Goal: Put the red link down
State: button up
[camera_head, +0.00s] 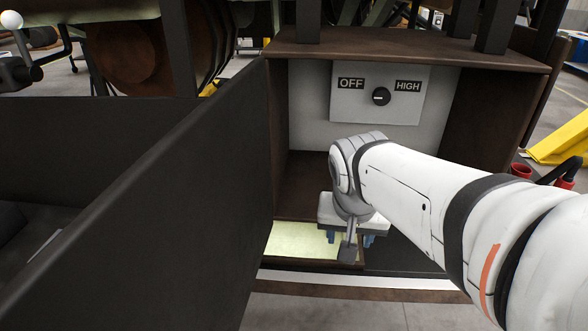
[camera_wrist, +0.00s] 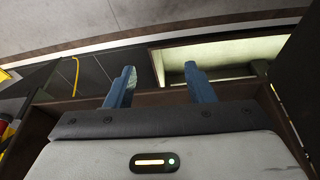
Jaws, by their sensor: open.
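My gripper (camera_head: 349,241) points down inside the open cabinet, low near its front edge. Its two blue fingers also show in the wrist view (camera_wrist: 160,70), spread apart with nothing seen between them. I cannot make out a separate red link in or under the gripper. Two red pieces, a red cup-like piece (camera_head: 521,170) and a red end with a black cable (camera_head: 565,184), show outside the cabinet at the right in the head view. I cannot tell whether either is the link. A pale lit tray (camera_head: 290,242) lies at the cabinet floor, partly hidden by my gripper.
The dark cabinet door (camera_head: 150,190) stands open on the left. A grey panel (camera_head: 350,115) with a black knob (camera_head: 381,96) between OFF and HIGH labels is on the back wall. A yellow frame (camera_head: 560,145) stands at the right. Bare floor (camera_head: 330,312) lies in front.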

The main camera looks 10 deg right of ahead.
jog(key=s+a+f+n+y, duration=0.1)
jog(key=s+a+f+n, duration=0.2)
jog(key=s+n, duration=0.1)
jog(key=shift+s+a+f+y, duration=0.15)
jog(key=shift+s+f+y, duration=0.05)
jog(key=shift+f+y, duration=0.1)
dwell(1.7)
